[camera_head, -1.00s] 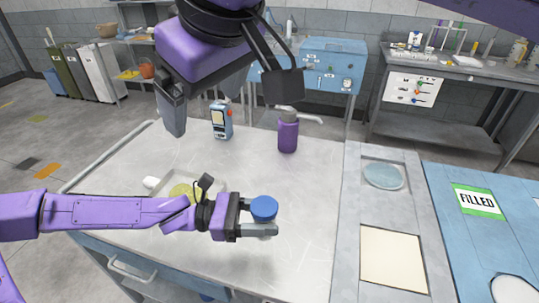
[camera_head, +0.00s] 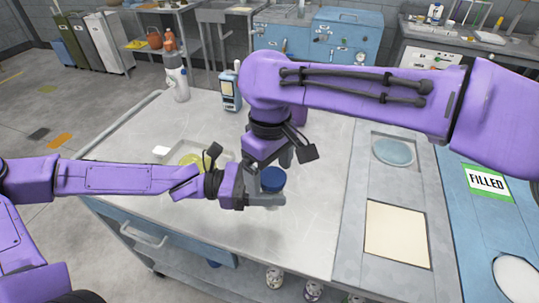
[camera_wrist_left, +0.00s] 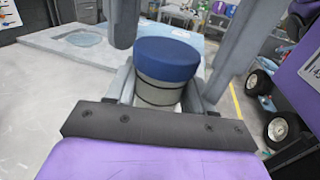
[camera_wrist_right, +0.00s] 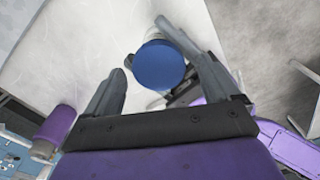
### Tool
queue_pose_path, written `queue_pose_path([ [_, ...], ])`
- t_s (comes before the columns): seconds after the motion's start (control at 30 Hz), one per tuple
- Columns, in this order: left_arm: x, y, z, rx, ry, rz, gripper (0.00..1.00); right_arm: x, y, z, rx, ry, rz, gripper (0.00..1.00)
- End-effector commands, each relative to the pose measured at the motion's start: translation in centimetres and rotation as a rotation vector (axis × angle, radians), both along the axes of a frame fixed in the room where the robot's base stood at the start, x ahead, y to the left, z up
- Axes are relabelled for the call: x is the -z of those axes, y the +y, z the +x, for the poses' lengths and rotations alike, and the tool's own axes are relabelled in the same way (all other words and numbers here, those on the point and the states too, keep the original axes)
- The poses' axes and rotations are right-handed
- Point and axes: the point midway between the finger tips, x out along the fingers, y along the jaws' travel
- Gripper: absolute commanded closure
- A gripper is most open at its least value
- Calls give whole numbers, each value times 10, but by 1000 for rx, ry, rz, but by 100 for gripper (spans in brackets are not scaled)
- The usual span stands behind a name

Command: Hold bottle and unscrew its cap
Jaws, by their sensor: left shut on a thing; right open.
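The bottle is a pale grey container (camera_wrist_left: 158,92) with a blue cap (camera_head: 272,180). In the left wrist view the blue cap (camera_wrist_left: 166,58) sits on top of it. My left gripper (camera_head: 262,198) is shut around the bottle's body and holds it upright over the table. My right gripper (camera_wrist_right: 160,70) is above the bottle, fingers pointing down and open. In the right wrist view the blue cap (camera_wrist_right: 159,65) shows beyond and between its fingers, nearer the right one. In the head view my right arm hides part of the right gripper's fingers.
A purple bottle (camera_wrist_right: 58,125) stands nearby, mostly hidden in the head view. A panel with a round recess (camera_head: 393,151) lies to the right.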

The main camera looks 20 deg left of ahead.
Motion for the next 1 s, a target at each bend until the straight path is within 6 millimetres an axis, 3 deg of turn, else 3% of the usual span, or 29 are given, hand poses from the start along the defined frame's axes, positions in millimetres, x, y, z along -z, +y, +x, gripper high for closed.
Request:
queue_pose_path([
  [0.23,0,0,0,1,0,-1,100,1,0,0,1,0,1,11],
  [0.4,0,0,0,1,-1,0,100,1,0,0,1,-1,0,66],
  [0.43,0,0,0,1,-1,-1,100,1,0,0,1,-1,0,73],
  [0.67,0,0,0,1,-1,-1,100,1,0,0,-49,-1,1,74],
  [0.77,0,0,0,1,-1,-1,100,1,0,-1,-240,-1,2,74],
  [1.0,0,0,0,1,-1,-1,100,0,-1,-5,-906,-1,5,74],
])
